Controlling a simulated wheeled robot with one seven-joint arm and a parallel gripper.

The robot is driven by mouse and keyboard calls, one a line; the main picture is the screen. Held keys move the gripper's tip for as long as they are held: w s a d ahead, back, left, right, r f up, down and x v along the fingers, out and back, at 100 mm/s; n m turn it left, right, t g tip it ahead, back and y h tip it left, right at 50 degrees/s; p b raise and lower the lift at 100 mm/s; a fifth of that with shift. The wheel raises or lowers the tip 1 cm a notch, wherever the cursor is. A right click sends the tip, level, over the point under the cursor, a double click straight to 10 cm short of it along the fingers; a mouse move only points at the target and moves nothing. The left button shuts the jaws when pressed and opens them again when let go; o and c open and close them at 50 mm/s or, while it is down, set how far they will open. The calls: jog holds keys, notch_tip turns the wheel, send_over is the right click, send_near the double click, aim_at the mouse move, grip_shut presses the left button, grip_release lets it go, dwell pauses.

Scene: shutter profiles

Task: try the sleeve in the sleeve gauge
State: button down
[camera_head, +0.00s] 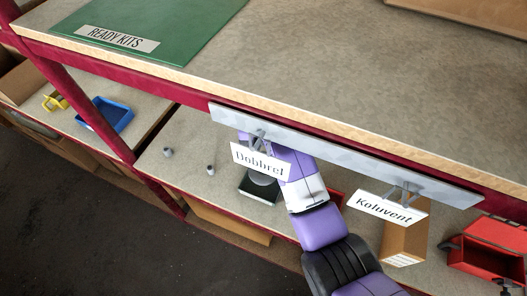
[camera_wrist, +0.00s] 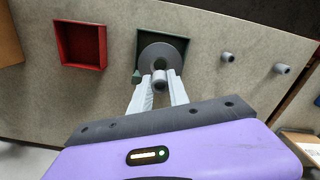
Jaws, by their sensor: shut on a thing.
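In the wrist view my gripper (camera_wrist: 159,86) is shut on a small grey sleeve (camera_wrist: 160,76). The sleeve is at the near part of a grey round disc (camera_wrist: 153,55) in a dark green square tray (camera_wrist: 180,39); this looks like the sleeve gauge. I cannot tell whether the sleeve touches the disc or is above it. In the head view the tray (camera_head: 258,196) and disc show on the lower shelf, partly covered by my arm and the Dobbret sign; my fingertips and the held sleeve are hidden there.
Two loose grey sleeves (camera_head: 168,151) (camera_head: 210,169) stand left of the gauge. A red tray (camera_wrist: 82,42) is beside it. A cardboard box (camera_head: 404,241) and red bin (camera_head: 488,248) stand to the right.

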jog(key=shift+f+b, duration=0.85)
jog(key=shift+f, duration=1.9)
jog(key=shift+f, duration=0.3)
jog(key=c, duration=1.2)
grip_release()
jog(key=shift+o, duration=0.2)
jog(key=shift+s, duration=0.1)
jog(key=r, duration=0.6)
jog(key=shift+w+d+r+p, duration=0.1)
jog(key=shift+w+r+p, duration=0.1)
jog(key=shift+p, duration=0.15)
jog(key=shift+r+p, duration=0.8)
jog(key=shift+s, duration=0.1)
